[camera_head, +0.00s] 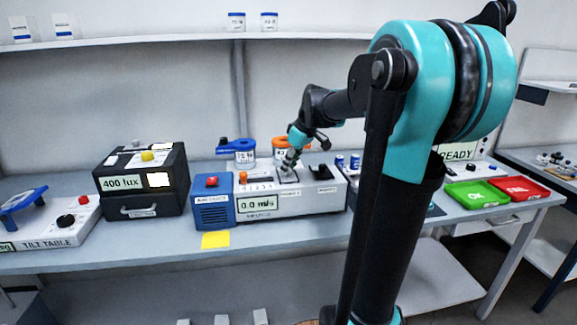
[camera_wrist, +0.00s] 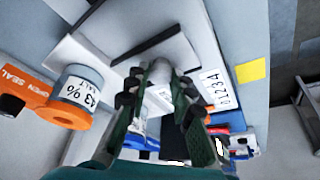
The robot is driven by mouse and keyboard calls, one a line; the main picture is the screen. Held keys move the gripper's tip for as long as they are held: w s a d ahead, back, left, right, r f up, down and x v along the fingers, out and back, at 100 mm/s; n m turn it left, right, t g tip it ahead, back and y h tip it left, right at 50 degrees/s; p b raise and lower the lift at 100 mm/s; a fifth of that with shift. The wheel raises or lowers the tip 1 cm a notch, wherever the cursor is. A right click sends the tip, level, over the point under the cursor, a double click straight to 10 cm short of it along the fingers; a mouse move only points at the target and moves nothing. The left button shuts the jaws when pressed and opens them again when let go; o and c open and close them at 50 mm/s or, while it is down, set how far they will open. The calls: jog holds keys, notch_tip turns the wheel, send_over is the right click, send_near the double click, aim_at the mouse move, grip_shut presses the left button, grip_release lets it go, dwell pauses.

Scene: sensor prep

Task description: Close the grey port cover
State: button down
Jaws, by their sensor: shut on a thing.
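The air duct unit (camera_head: 262,207) is a pale box on the bench with a blue end, an orange knob and a 0.0 m/s display. My gripper (camera_head: 288,165) is over its top, near a small dark-edged port area. In the wrist view, my gripper (camera_wrist: 160,76) is shut on a small grey, rounded knob (camera_wrist: 160,67) that appears to belong to the grey port cover (camera_wrist: 168,49). The cover is a flat grey plate beside a dark edge or gap. The fingers hide part of it, and I cannot tell how far open it is.
A blue-topped jar (camera_head: 238,150) and an orange-lidded salt jar (camera_wrist: 78,85) stand close behind the unit. A black 400 lux box (camera_head: 140,196) is to the left. Green (camera_head: 476,194) and red (camera_head: 518,189) trays are to the right. A yellow note (camera_head: 215,240) lies in front.

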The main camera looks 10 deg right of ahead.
jog(key=c, duration=1.3)
grip_release()
jog(key=shift+s, duration=0.25)
jog(key=shift+r, duration=0.1)
jog(key=v, duration=1.1)
jog(key=shift+s+d+r, duration=0.1)
jog(key=shift+d+r, duration=0.05)
jog(key=shift+r, duration=0.2)
jog(key=shift+s, duration=0.1)
